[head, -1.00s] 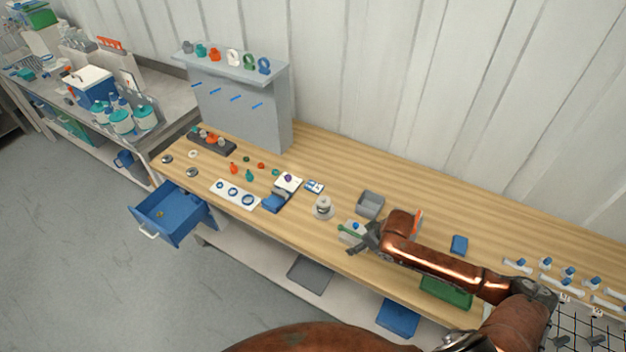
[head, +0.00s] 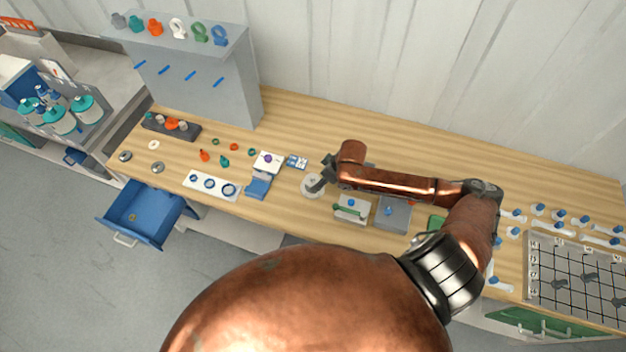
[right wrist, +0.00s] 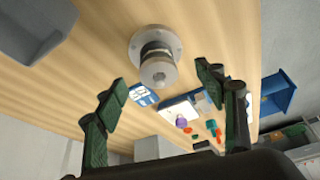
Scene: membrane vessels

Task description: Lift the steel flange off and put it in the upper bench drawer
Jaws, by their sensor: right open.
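The steel flange (right wrist: 160,73) appears to be the round metal piece on the end of a short stack that stands on a pale, wide disc (right wrist: 135,48). In the head view the disc (head: 307,190) is on the wooden bench, partly covered by my right gripper (head: 322,180). In the right wrist view my right gripper (right wrist: 161,85) is open and empty, its dark green fingers apart, with the stack ahead between and beyond the tips. My left gripper is not in view.
A white holder with a green handle (head: 350,209) and a grey tray (head: 393,214) stand right of the stack. A blue-and-white device (head: 262,172) and a white plate with rings (head: 211,186) lie to its left. A grey rack (head: 205,85) stands behind.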

